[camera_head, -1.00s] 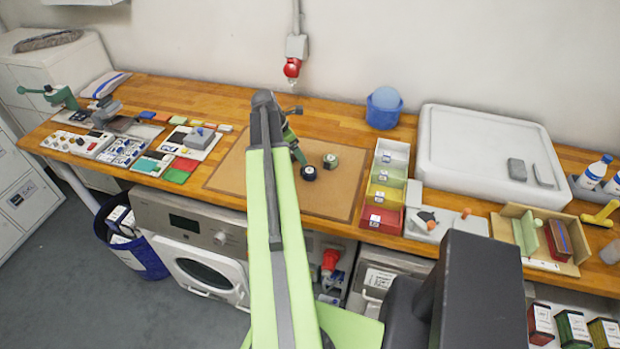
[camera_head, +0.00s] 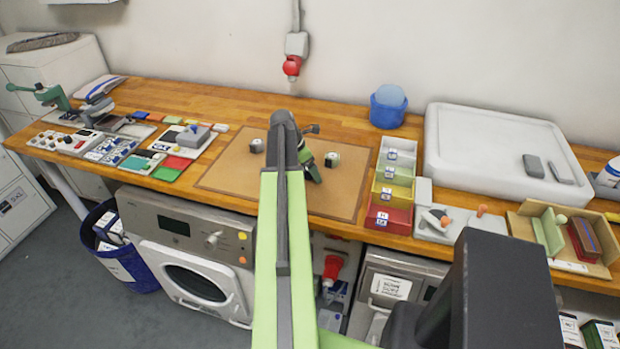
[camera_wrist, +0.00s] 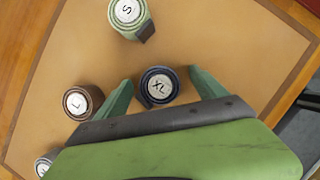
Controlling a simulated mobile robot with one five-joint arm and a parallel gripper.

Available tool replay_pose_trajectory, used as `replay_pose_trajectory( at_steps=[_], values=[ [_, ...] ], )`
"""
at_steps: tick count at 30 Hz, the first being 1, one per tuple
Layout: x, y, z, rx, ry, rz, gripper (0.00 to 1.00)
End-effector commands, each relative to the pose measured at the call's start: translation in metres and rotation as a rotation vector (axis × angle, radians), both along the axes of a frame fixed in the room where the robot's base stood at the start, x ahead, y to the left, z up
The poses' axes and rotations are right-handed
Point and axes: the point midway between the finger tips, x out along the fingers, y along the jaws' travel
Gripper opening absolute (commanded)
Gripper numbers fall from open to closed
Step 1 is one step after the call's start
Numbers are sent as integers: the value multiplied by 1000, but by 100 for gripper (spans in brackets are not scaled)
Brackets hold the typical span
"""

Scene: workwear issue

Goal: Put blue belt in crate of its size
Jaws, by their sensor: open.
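The blue belt (camera_wrist: 158,88) is a dark blue roll with a white label that looks like XL, on the tan mat. In the wrist view it lies between the two open fingers of my gripper (camera_wrist: 160,77), with gaps at both sides. In the head view my gripper (camera_head: 308,160) is over the mat and hides the blue belt. The crates stand in a row right of the mat: white (camera_head: 397,150), green (camera_head: 393,172), yellow (camera_head: 387,193) and red (camera_head: 380,216). Their labels are too small to read.
A green roll marked S (camera_wrist: 127,14), a brown roll marked L (camera_wrist: 80,103) and another roll (camera_wrist: 44,164) lie around on the mat (camera_head: 225,173). A blue tub (camera_head: 388,112) and a large white tray (camera_head: 495,140) stand behind and right of the crates.

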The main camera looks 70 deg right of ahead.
Motion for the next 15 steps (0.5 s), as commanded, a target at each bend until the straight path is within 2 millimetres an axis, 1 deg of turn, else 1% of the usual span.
replay_pose_trajectory(
  at_steps=[4,5,15],
  values=[
    [0,0,2,0,0,0,81],
    [0,0,2,0,0,0,78],
    [0,0,2,0,0,-1,34]
  ],
)
